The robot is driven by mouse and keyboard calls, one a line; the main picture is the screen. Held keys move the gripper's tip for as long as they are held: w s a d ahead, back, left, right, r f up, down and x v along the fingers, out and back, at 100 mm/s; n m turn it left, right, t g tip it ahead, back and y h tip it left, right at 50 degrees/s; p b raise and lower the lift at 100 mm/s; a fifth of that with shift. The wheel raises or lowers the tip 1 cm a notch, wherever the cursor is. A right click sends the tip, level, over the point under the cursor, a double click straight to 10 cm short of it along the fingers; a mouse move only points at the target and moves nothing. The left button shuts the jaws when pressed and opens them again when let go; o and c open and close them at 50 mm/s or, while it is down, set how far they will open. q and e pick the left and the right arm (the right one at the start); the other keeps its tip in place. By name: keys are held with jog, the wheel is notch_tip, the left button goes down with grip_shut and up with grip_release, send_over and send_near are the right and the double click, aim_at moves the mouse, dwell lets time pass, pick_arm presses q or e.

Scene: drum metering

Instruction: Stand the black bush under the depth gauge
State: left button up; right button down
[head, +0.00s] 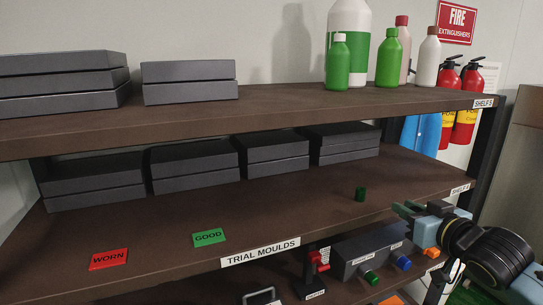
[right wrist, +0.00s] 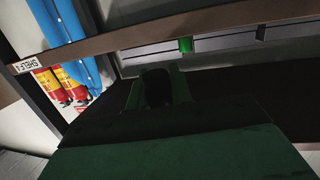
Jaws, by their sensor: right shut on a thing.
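My right gripper (head: 405,210) is in front of the right part of the middle shelf in the head view. Its green fingers (right wrist: 155,90) also show in the right wrist view, shut on a dark rounded thing (right wrist: 157,86), which looks like the black bush. The bush cannot be made out in the head view. My left gripper is not in view.
A grey block (head: 368,250) with coloured knobs is below.

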jog(key=s+a+f+m+h+b, duration=0.1)
jog(key=s+a+f+b, duration=0.3)
jog(key=s+f, duration=0.3)
jog(key=s+a+f+m+h+b, duration=0.1)
jog(key=s+a+f+b, duration=0.3)
jog(key=f, duration=1.2)
jog(key=s+h+b, duration=0.1)
jog(key=s+b, duration=0.1)
jog(key=s, duration=0.1)
jog(key=shift+s+a+m+t+h, duration=0.3)
jog(key=shift+s+a+m, duration=0.05)
jog(key=shift+s+m, duration=0.05)
jog(key=s+a+r+n+g+y, duration=0.1)
jog(key=a+r+n+g+y, duration=0.1)
jog(key=a+r+n+y, duration=0.4)
jog(key=s+a+r+n+g+y, duration=0.1)
jog(key=a+r+n+g+y, duration=0.2)
jog(key=a, duration=0.5)
jog(key=w+a+f+n+g+y, duration=0.3)
jog(key=w+a+f+g+y, duration=0.1)
jog(key=y, duration=0.1)
jog(key=shift+f+n, duration=0.2)
jog(key=shift+n, duration=0.1)
